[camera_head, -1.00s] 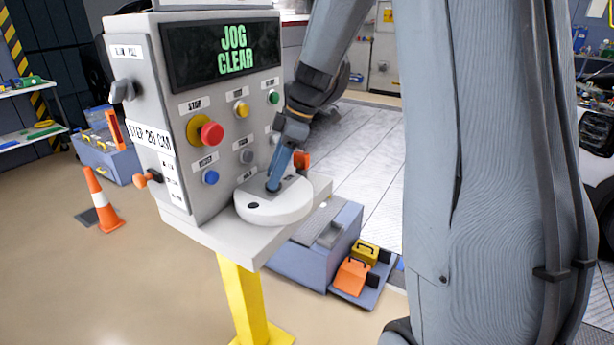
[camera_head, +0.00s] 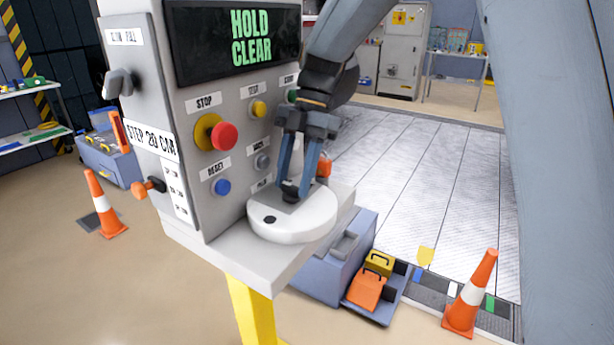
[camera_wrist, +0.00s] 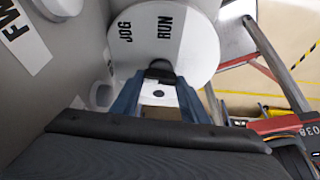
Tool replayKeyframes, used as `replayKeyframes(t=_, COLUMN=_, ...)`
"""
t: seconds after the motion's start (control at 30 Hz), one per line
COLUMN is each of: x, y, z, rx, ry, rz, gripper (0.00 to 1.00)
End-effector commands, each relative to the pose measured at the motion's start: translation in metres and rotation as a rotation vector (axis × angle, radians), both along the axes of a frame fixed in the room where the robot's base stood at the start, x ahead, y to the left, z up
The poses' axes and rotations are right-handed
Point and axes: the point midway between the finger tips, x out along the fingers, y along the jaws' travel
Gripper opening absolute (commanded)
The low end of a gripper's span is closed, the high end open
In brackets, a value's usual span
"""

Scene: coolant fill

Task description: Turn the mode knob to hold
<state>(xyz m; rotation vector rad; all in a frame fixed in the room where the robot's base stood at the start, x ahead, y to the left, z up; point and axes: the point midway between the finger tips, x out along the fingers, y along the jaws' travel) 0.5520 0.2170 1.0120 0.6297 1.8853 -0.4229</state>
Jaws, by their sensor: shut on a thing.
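The mode dial is a white round disc (camera_head: 300,222) on the console's front ledge, with a small dark knob (camera_head: 289,195) on top. In the wrist view the disc (camera_wrist: 190,30) shows the words JOG and RUN, and the dark knob (camera_wrist: 160,70) sits between my fingers. My gripper (camera_head: 292,188) points down and is shut on the knob; it also shows in the wrist view (camera_wrist: 160,92). The fingers hide part of the knob. The console display (camera_head: 240,40) reads HOLD CLEAR in green.
The console panel carries a red STOP button (camera_head: 224,136), a blue button (camera_head: 223,187) and a yellow button (camera_head: 258,109) close to my gripper. An orange lever (camera_head: 149,187) sticks out at the left. Traffic cones (camera_head: 472,295) stand on the floor.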

Motion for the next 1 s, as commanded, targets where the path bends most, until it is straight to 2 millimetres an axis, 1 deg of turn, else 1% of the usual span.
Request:
replayKeyframes(t=0.03, x=0.0018, y=0.0033, z=0.0013, rx=0.003, ry=-0.006, rz=0.021, gripper=0.00)
replayKeyframes(t=0.3, x=0.0016, y=0.0054, z=0.0017, rx=0.006, ry=-0.007, rz=0.085, gripper=0.00)
replayKeyframes(t=0.73, x=0.0019, y=0.0051, z=0.0022, rx=0.006, ry=-0.008, rz=0.094, gripper=0.00)
replayKeyframes(t=0.77, x=0.0019, y=0.0051, z=0.0023, rx=0.006, ry=-0.010, rz=0.094, gripper=0.42)
replayKeyframes(t=0.8, x=0.0019, y=0.0051, z=0.0021, rx=0.006, ry=-0.010, rz=0.094, gripper=0.49)
replayKeyframes(t=0.87, x=0.0017, y=0.0046, z=0.0018, rx=0.005, ry=-0.007, rz=0.094, gripper=0.59)
replayKeyframes(t=1.0, x=0.0013, y=0.0033, z=0.0012, rx=0.003, ry=-0.005, rz=0.092, gripper=0.59)
